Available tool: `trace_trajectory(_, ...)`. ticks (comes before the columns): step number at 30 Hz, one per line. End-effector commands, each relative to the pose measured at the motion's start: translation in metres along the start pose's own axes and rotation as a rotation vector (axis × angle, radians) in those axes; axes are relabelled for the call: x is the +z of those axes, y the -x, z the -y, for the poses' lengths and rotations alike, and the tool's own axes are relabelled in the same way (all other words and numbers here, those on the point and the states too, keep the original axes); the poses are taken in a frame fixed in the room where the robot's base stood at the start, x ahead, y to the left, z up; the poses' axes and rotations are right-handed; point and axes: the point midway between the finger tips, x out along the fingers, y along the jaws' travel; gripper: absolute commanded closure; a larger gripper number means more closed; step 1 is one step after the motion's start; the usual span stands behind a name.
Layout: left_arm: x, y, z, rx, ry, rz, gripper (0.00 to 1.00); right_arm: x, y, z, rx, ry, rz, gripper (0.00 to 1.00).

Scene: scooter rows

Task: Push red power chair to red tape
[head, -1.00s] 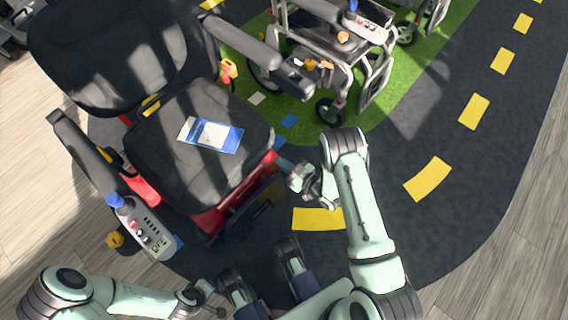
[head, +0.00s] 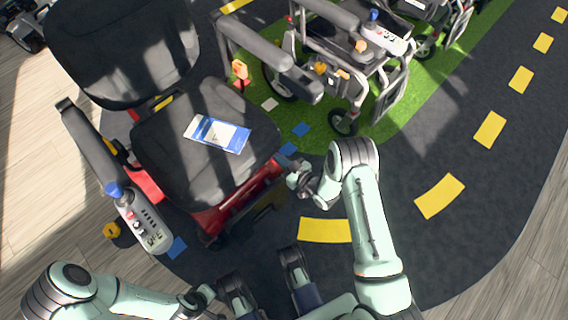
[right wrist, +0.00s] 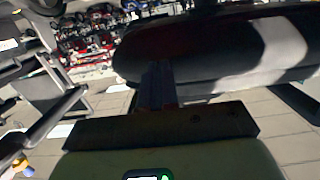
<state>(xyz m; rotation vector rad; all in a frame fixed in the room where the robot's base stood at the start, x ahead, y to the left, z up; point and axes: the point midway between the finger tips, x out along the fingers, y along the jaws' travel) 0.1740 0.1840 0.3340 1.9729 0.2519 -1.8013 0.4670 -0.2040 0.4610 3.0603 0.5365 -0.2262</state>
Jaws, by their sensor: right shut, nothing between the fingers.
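The red power chair (head: 205,150) stands at the left in the head view, with a dark seat and red base. A blue-and-white leaflet (head: 217,134) lies on its seat. Its grey control box with a blue knob (head: 140,217) is on the near armrest. My right gripper (head: 289,167) is shut and empty at the chair's front right corner; it seems to touch the red base, but I cannot be sure. The dark seat edge (right wrist: 210,55) fills the upper right wrist view. My left gripper (head: 205,298) is low at the chair's front; its jaws are too small to read. I see no red tape.
A grey wheelchair (head: 345,60) stands on a green strip (head: 440,85) behind and to the right. Yellow dashes (head: 440,196) mark the dark floor lane, which is clear at the right. Small blue and white floor patches (head: 301,130) lie between the chairs.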

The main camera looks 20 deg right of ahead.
Motion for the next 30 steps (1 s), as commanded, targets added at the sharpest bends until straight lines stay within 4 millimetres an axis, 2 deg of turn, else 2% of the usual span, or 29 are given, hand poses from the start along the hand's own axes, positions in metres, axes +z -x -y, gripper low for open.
trace_trajectory(12, -0.001, -0.01, 0.001, 0.0, 0.0, 0.0, 0.49, -0.003, -0.023, 0.001, -0.003, 0.001, 0.001, 1.0)
trace_trajectory(25, -0.002, -0.01, 0.001, 0.0, 0.0, 0.0, 0.49, -0.003, -0.025, 0.001, -0.002, 0.0, 0.002, 1.0)
trace_trajectory(30, -0.002, -0.012, 0.001, 0.0, 0.0, -0.001, 0.49, -0.005, -0.034, 0.001, -0.002, 0.0, 0.0, 1.0)
